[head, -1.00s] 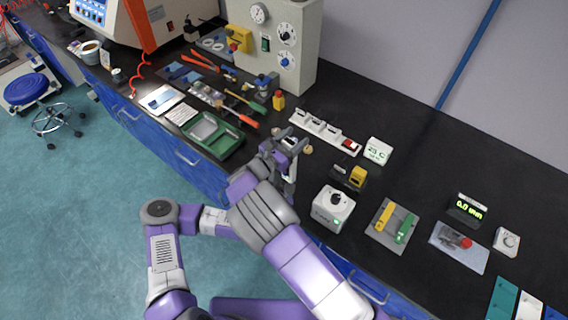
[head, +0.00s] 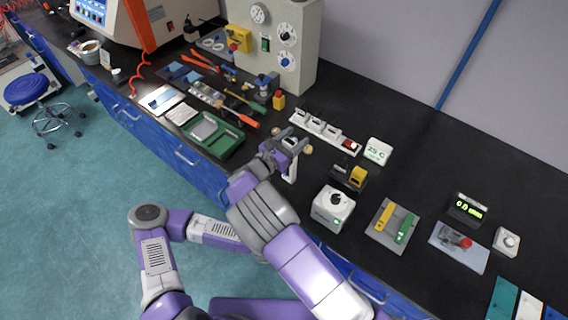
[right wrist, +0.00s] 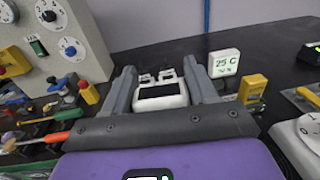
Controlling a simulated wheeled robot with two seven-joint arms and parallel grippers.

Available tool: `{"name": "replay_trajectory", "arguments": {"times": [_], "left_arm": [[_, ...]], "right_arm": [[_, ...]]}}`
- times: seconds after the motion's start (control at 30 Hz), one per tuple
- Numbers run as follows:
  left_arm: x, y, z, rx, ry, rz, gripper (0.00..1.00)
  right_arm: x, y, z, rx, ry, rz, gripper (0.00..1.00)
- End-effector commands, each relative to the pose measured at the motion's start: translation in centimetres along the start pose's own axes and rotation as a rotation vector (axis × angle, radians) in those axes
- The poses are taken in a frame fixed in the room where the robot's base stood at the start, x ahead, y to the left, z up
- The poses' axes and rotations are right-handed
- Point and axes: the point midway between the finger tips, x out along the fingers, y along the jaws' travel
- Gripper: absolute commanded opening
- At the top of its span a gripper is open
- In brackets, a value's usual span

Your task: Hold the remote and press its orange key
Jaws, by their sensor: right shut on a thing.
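My right gripper (head: 284,150) is shut on a white device with a dark screen, which I take to be the remote (head: 291,168). It is held over the front part of the black bench. In the right wrist view the remote (right wrist: 161,95) sits between the two grey fingers, its dark screen facing the camera. Its lower part is hidden by the gripper body, and I cannot make out an orange key. My left arm passes behind my right arm in the head view, and its gripper does not show.
A white strip (head: 325,131) with a red switch and a 25 C display (head: 377,151) lie behind the gripper. A white knob box (head: 332,208) and a yellow-topped block (head: 357,178) stand to the right. A green tray (head: 212,134) lies left.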

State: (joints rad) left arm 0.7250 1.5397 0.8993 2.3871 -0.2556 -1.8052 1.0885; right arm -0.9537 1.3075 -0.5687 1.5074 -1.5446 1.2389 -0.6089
Motion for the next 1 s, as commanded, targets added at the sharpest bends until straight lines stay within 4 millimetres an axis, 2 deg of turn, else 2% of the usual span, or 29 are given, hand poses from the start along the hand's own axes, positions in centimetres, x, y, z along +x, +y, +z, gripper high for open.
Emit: {"name": "replay_trajectory", "arguments": {"times": [0.13,0.17,0.33,0.67,0.77,1.0], "left_arm": [[0.0,0.0,0.0,0.000,0.000,0.000,0.00],[0.0,0.0,0.0,0.000,0.000,0.000,0.00],[0.0,0.0,0.0,0.000,0.000,0.000,0.00],[0.0,0.0,0.0,0.000,0.000,0.000,0.00],[0.0,0.0,0.0,0.000,0.000,0.000,0.00],[0.0,0.0,0.0,0.000,0.000,0.000,0.00]], "right_arm": [[0.0,0.0,0.0,0.000,0.000,0.000,0.23],[0.0,0.0,0.0,0.000,0.000,0.000,0.60],[0.0,0.0,0.0,0.000,0.000,0.000,0.86],[-0.3,0.0,0.0,0.000,0.000,0.001,0.87],[-1.4,0.1,0.0,0.000,0.001,0.002,0.87],[-5.5,0.1,0.0,0.000,-0.001,0.003,0.87]]}}
